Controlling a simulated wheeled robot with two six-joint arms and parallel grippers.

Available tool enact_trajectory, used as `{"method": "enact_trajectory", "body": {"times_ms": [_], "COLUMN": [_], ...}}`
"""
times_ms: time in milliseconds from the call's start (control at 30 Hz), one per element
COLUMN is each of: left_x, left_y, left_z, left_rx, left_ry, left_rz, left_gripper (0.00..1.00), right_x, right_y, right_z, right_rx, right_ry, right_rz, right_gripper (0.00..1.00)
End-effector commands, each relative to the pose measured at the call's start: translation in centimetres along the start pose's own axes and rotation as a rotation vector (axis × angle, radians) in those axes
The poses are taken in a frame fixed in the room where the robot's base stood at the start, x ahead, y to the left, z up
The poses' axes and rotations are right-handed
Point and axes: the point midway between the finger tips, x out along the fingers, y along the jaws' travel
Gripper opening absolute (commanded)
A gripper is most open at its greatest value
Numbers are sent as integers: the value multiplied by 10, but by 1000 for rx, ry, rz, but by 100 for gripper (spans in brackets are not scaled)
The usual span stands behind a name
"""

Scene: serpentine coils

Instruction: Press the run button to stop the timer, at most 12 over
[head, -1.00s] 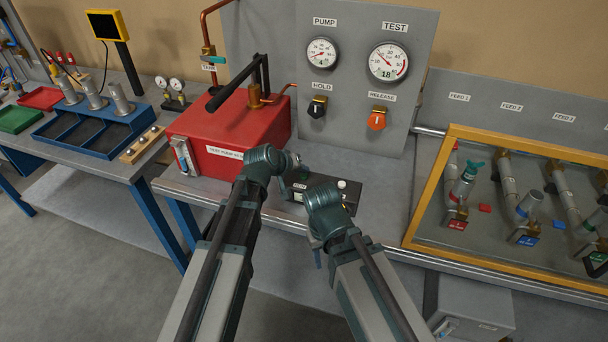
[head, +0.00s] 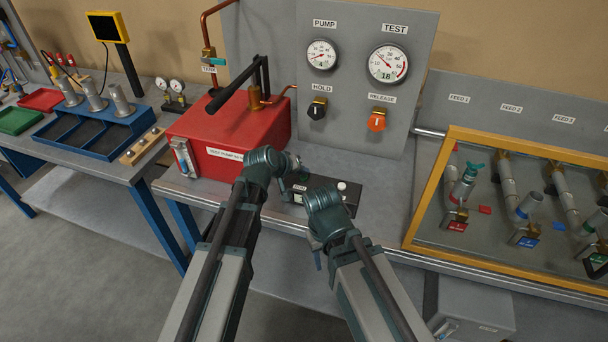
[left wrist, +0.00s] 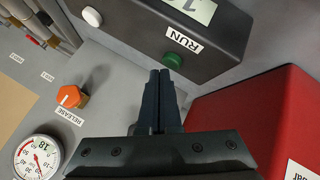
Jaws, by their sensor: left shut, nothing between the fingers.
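The timer is a dark box (head: 325,190) on the bench, partly hidden behind my grippers in the head view. In the left wrist view the timer box (left wrist: 235,35) shows a green button (left wrist: 173,60) beside a RUN label (left wrist: 183,40), a white button (left wrist: 92,16) and a display (left wrist: 195,8) cut off by the frame edge. My left gripper (left wrist: 160,74) is shut and empty, its tips at the green button's lower edge; I cannot tell whether they touch it. My right arm's wrist (head: 326,205) is in front of the box; its fingers are not clear.
A red pump box (head: 225,145) stands left of the timer. Behind is a grey panel with a PUMP gauge (head: 322,55), a TEST gauge (head: 389,63), a black HOLD knob (head: 316,109) and an orange RELEASE knob (head: 377,121). A yellow-framed pipe board (head: 430,195) is at the right.

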Motion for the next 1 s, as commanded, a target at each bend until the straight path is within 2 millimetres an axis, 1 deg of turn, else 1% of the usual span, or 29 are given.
{"method": "enact_trajectory", "body": {"times_ms": [233, 367, 900, 1000], "left_x": [0, -4, -40, -43], "left_y": [0, 3, 29, 31], "left_z": [0, -3, -29, -31], "left_rx": [0, 0, 0, 0], "left_ry": [0, 0, 0, 0], "left_rz": [0, 0, 0, 0], "left_gripper": [0, 0, 0, 0], "right_x": [0, -6, -57, -61], "right_y": [0, 1, 6, 6], "right_z": [0, 0, 3, 4], "right_rx": [0, 0, 0, 0], "right_ry": [0, 0, 0, 0], "right_rz": [0, 0, 0, 0], "right_gripper": [50, 50, 50, 50]}}
